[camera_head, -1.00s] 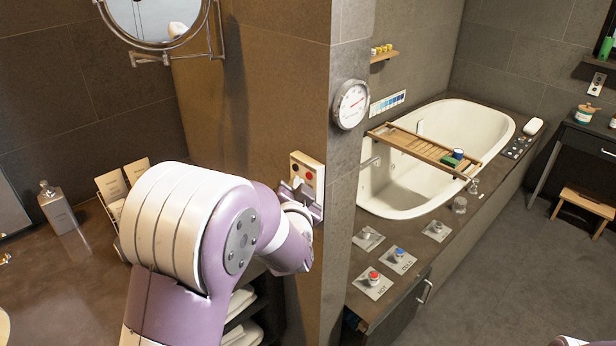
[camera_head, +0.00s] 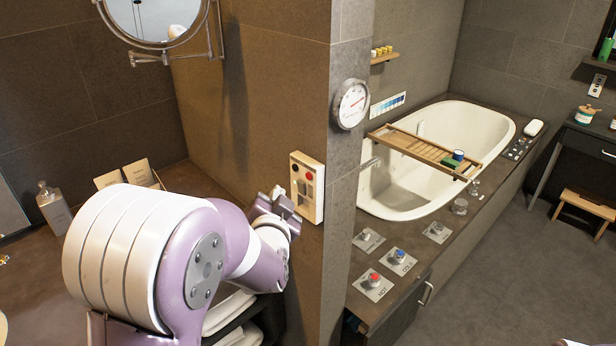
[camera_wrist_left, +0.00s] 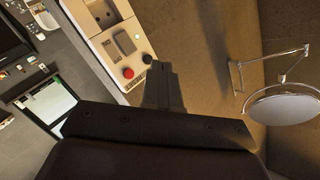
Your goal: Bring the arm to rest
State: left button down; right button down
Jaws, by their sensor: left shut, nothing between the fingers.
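My left arm comes in from the lower left in the head view. Its gripper (camera_head: 280,200) is in front of the wall panel (camera_head: 308,188), just left of the panel's lower half. In the left wrist view the gripper (camera_wrist_left: 152,63) is shut and empty, with its fingertips near the panel's (camera_wrist_left: 98,52) edge. The panel is cream-coloured, with a red button (camera_wrist_left: 128,73) and a grey rocker-like piece. A gap between fingertips and panel cannot be judged exactly. My right gripper is not in view.
The wall corner (camera_head: 335,250) stands right of the arm. A round mirror (camera_head: 150,15) on a bracket hangs above left. The counter holds a soap bottle (camera_head: 54,208) and cards (camera_head: 140,173). The bathtub (camera_head: 400,190) and HOT and COLD knobs (camera_head: 374,280) lie beyond the corner.

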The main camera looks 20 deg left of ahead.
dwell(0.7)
pick_arm(q)
jog(key=s+d+f+n+g+h, duration=0.1)
jog(key=s+d+f+g+h, duration=0.15)
jog(key=f, duration=0.25)
jog(key=s+d+f+n+g+h, duration=0.1)
jog(key=d+f+g, duration=0.1)
jog(key=f+g, duration=0.15)
jog(key=s+d+f+g+h, duration=0.1)
jog(key=s+d+f+g, duration=0.2)
jog(key=s, duration=0.4)
jog(key=s+d+f+g+h, duration=0.2)
jog(key=s+d+f+g, duration=0.2)
jog(key=s, duration=0.3)
jog(key=shift+d+n+g, duration=0.2)
jog(key=shift+n+g, duration=0.1)
